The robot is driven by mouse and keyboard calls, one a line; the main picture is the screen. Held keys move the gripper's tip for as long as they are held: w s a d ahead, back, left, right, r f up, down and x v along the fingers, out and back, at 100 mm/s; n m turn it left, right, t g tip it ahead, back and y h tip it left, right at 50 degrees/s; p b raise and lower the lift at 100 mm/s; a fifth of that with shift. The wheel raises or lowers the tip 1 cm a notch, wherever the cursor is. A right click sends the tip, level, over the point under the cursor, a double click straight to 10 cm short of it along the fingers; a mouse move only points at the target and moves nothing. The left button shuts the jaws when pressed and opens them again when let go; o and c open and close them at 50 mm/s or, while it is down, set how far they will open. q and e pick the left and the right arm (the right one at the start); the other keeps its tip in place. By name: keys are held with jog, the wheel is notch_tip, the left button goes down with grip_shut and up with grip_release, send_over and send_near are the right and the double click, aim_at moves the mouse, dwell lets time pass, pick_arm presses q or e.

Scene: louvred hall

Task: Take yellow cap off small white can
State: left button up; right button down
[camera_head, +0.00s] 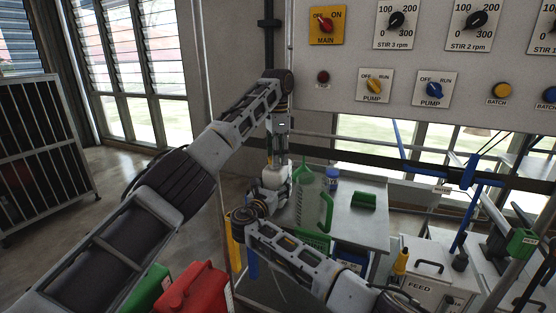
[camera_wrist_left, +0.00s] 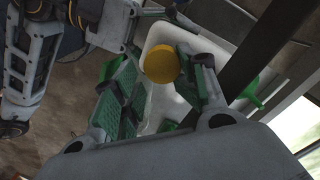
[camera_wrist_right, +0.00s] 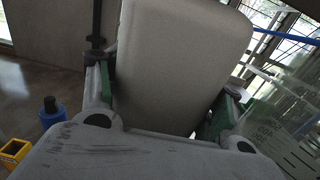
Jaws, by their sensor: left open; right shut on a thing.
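The small white can (camera_head: 275,178) is held upright above the bench's left edge in the head view. My right gripper (camera_head: 265,205) is shut on it, and the can's pale body (camera_wrist_right: 180,65) fills the space between the fingers in the right wrist view. The yellow cap (camera_wrist_left: 161,64) sits on top of the can (camera_wrist_left: 185,35) in the left wrist view. My left gripper (camera_head: 278,155) is open and points down just above the can. Its green-padded fingers (camera_wrist_left: 158,92) stand on either side of the cap, with a gap visible. The cap is hidden in the head view.
A clear jug (camera_head: 308,200) with a green handle stands just right of the can. A blue-capped jar (camera_head: 332,179) and a green block (camera_head: 364,200) are on the grey bench (camera_head: 365,228). A control panel (camera_head: 350,60) rises behind. A red container (camera_head: 197,290) is at lower left.

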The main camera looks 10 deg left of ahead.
pick_arm(q)
jog(key=shift+a+r, duration=0.2)
jog(key=shift+r, duration=0.6)
jog(key=shift+a+r, duration=0.2)
jog(key=shift+r, duration=0.55)
pick_arm(e)
jog(key=shift+w+d+f+g+h, duration=0.15)
jog(key=shift+d+f, duration=0.2)
jog(key=shift+f, duration=0.3)
jog(key=shift+d+f+g+h, duration=0.15)
jog(key=shift+d+f, duration=0.2)
jog(key=shift+f, duration=0.25)
pick_arm(q)
jog(key=shift+s, duration=0.1)
pick_arm(e)
jog(key=shift+r, duration=0.2)
pick_arm(q)
jog(key=shift+d, duration=0.2)
pick_arm(e)
jog(key=c, duration=0.8)
grip_release()
jog(key=shift+a+r, duration=0.1)
pick_arm(q)
jog(key=shift+f, duration=0.2)
pick_arm(e)
jog(key=o, duration=0.6)
jog(key=shift+a+r, duration=0.1)
jog(key=shift+a, duration=0.05)
jog(key=shift+c, duration=0.2)
